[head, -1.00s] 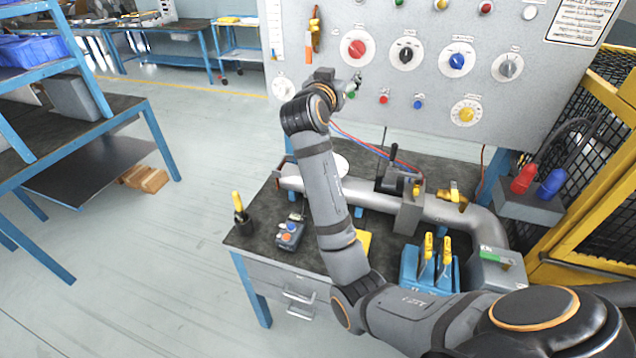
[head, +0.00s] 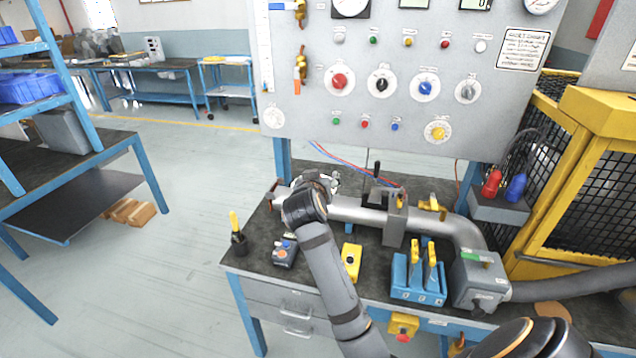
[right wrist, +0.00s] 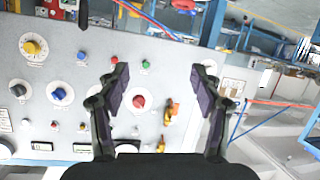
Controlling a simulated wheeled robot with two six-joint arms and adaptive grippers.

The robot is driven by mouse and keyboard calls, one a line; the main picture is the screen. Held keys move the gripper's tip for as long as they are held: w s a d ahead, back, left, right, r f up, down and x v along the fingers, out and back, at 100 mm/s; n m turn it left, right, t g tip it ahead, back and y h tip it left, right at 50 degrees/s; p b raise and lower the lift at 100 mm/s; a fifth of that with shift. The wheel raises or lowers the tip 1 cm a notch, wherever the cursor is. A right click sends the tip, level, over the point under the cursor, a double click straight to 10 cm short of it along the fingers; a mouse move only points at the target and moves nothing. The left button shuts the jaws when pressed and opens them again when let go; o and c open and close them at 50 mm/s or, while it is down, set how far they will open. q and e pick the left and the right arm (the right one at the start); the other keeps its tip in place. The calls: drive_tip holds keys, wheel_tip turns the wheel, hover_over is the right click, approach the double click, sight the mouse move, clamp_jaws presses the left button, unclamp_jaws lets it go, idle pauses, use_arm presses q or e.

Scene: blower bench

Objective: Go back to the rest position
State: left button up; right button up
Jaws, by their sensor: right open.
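My right arm reaches in from the lower right of the head view. Whether the gripper touches the pipe cannot be told. My left gripper is not in view.
The bench holds a metal pipe (head: 350,211), a blue holder with yellow-handled tools (head: 415,293), a yellow box (head: 351,262), a small control box (head: 285,254) and a dark cup (head: 239,244). A yellow cage (head: 600,175) stands at right. Open floor lies at left.

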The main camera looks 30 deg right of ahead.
drive_tip(key=shift+s+f, duration=0.1)
drive_tip(key=shift+f, duration=0.15)
idle(0.3)
drive_tip(key=s+a+f+n+g+y, duration=0.35)
drive_tip(key=s+f, duration=0.65)
drive_tip(key=f, duration=0.5)
drive_tip(key=s+a+f+n+g+y, duration=0.2)
drive_tip(key=s+a+f, duration=0.25)
drive_tip(key=s, duration=0.45)
drive_tip(key=s+a+f+n+g+y, duration=0.2)
drive_tip(key=s+a+f+y, duration=0.1)
drive_tip(key=s+f, duration=0.4)
drive_tip(key=s+d+f+g, duration=0.1)
drive_tip(key=s+d+f, duration=0.1)
drive_tip(key=f, duration=1.1)
drive_tip(key=s+d+f, duration=0.1)
drive_tip(key=s+f, duration=0.1)
drive_tip(key=f, duration=1.1)
drive_tip(key=s+d+f+m+g, duration=0.1)
drive_tip(key=s+f, duration=1.3)
drive_tip(key=s, duration=0.3)
drive_tip(key=shift+s+f, duration=0.35)
